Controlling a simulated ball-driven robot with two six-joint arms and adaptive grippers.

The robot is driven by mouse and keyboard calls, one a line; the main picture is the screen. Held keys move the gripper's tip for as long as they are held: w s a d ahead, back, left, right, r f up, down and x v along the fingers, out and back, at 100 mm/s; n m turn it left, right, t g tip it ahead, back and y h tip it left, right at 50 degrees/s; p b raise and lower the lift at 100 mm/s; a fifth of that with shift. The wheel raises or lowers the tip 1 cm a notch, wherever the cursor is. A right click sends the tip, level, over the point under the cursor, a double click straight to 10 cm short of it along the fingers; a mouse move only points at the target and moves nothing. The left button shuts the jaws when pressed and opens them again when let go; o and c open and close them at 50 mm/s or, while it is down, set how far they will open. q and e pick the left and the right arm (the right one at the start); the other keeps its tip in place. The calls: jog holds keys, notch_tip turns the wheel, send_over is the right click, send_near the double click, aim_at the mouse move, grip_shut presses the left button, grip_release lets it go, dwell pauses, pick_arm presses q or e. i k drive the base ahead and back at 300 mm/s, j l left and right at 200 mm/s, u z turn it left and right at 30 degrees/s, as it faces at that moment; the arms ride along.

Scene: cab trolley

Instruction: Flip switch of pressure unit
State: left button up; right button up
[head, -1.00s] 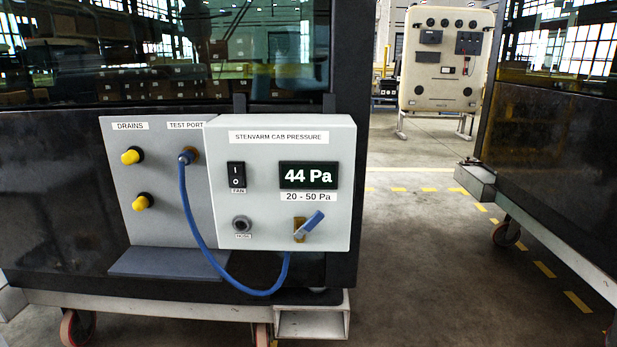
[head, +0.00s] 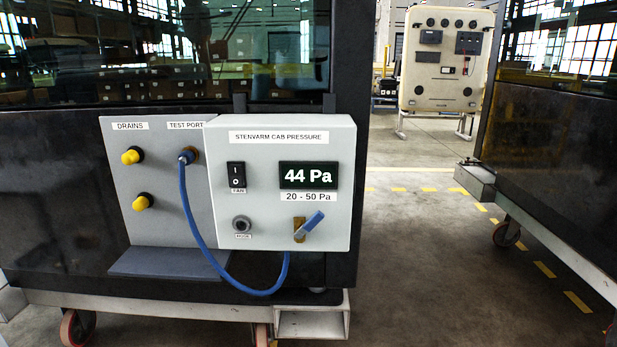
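The pressure unit (head: 265,215) is a light grey box labelled "STENVARM CAB PRESSURE", mounted on the dark cab. Its black fan switch (head: 237,175), marked I and O, sits at the upper left of its face; which side is pressed in is too small to tell. The display (head: 308,175) reads 44 Pa above a "20 - 50 Pa" label. A blue-handled lever (head: 312,224) on a brass base sits at the lower right and points up and right. Neither of my grippers is in view.
A blue hose (head: 189,215) runs from the test port (head: 188,156) down under the unit. Two yellow drain caps (head: 132,156) are on the side panel (head: 160,222). A grey shelf (head: 165,263) juts out below. Open floor (head: 420,270) lies right, before another trolley (head: 550,150).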

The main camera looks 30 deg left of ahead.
aim_at(235, 171)
jog(key=u, duration=1.4)
